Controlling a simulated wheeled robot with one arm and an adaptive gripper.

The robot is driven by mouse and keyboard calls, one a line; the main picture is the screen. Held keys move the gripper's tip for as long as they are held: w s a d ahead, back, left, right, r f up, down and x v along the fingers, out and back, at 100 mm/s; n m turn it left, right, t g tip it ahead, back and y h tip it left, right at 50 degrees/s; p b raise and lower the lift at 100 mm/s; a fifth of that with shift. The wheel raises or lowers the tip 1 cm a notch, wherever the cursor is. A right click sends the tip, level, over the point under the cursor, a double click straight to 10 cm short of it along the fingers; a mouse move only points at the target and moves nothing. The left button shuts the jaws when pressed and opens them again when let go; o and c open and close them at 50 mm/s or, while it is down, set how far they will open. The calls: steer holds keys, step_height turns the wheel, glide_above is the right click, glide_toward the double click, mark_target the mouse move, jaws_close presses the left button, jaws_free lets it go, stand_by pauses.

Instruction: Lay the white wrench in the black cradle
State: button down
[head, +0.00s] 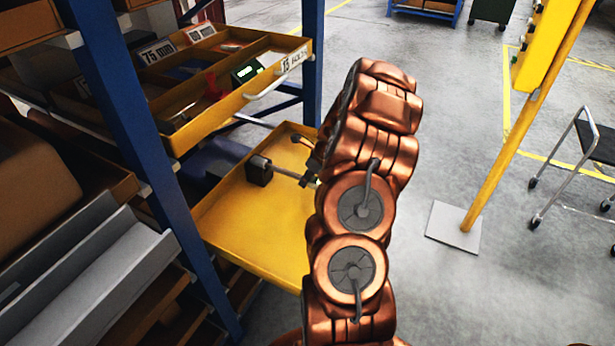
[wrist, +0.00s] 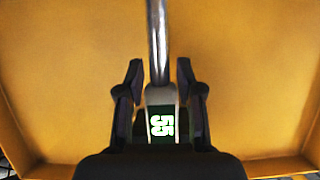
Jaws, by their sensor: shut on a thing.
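My gripper (head: 311,174) is over the yellow tray, with its dark fingers on either side of a wrench. In the wrist view my gripper (wrist: 160,78) is around the wrench's pale housing, which has a green display reading 55. The wrench's shiny metal shaft (wrist: 157,38) runs up out of that view. In the head view the wrench (head: 287,173) reaches left from my gripper to a dark block, which looks like the black cradle (head: 258,177). The wrench's grey far end overlaps the block's top; I cannot tell whether they touch. My arm hides the wrench's near end.
A blue rack post (head: 150,150) stands left. A yellow post (head: 500,140) stands on open floor right.

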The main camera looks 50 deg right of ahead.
steer(key=shift+f, duration=0.4)
stand_by(0.4)
steer(key=c, duration=0.7)
jaws_free()
steer(key=shift+r+p, duration=2.9)
steer(key=shift+r, duration=0.6)
